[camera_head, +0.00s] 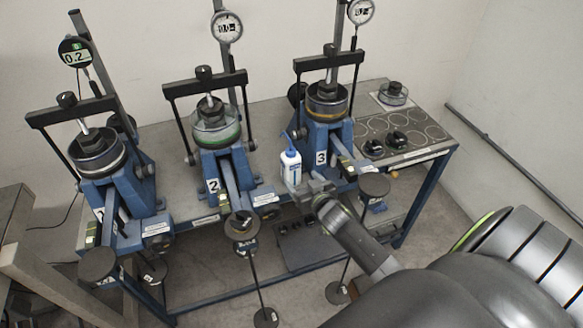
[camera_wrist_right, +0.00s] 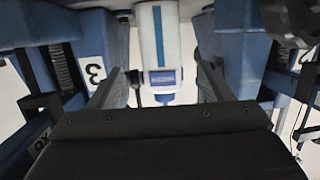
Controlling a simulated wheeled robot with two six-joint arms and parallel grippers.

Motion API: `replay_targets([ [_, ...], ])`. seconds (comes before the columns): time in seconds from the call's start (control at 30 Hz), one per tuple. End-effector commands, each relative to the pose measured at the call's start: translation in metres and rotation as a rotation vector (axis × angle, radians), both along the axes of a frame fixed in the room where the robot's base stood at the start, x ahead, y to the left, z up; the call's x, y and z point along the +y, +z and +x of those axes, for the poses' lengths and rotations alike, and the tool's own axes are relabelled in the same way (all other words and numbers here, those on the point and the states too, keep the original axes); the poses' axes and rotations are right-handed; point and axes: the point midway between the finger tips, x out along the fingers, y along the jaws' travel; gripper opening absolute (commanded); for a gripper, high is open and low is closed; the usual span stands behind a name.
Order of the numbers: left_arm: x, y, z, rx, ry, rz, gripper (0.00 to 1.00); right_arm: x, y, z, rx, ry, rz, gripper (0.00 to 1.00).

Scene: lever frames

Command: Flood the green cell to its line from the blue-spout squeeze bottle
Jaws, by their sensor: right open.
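The white squeeze bottle (camera_head: 290,169) with a blue spout (camera_head: 287,142) stands upright on the bench between stations 2 and 3. My right gripper (camera_head: 304,187) is open right by the bottle's lower right side. In the right wrist view the bottle (camera_wrist_right: 159,45) shows between the two spread fingers of the right gripper (camera_wrist_right: 160,85), with gaps on both sides. The green cell (camera_head: 216,128) is a clear cup with a green band on the middle station, marked 2. Its liquid level and line are too small to tell. My left gripper is not in view.
A cell with a dark band (camera_head: 97,158) is on the left station. An amber-banded cell (camera_head: 327,103) is on station 3, close behind the bottle. Black crossbars, dial gauges and hanging weights crowd the bench. A plate with rings (camera_head: 418,126) lies at the right.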

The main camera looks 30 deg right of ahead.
Motion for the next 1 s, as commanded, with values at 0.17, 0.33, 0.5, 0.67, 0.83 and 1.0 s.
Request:
replay_targets([
  [0.17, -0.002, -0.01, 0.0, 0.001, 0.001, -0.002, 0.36, -0.003, -0.008, 0.022, 0.0, 0.0, -0.001, 0.73],
  [0.33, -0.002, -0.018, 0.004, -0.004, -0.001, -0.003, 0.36, -0.005, -0.013, 0.042, -0.001, 0.0, -0.001, 0.73],
  [0.5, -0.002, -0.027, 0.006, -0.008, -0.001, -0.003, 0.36, -0.008, -0.018, 0.06, 0.0, 0.0, -0.001, 0.73],
  [0.67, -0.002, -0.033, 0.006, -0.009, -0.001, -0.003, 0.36, -0.01, -0.021, 0.074, 0.0, 0.001, -0.002, 0.73],
  [0.83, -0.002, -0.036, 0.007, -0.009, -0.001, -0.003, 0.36, -0.012, -0.023, 0.081, 0.001, 0.0, -0.001, 0.73],
  [1.0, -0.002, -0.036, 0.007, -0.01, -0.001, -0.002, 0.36, -0.012, -0.022, 0.083, 0.0, 0.0, -0.001, 0.73],
])
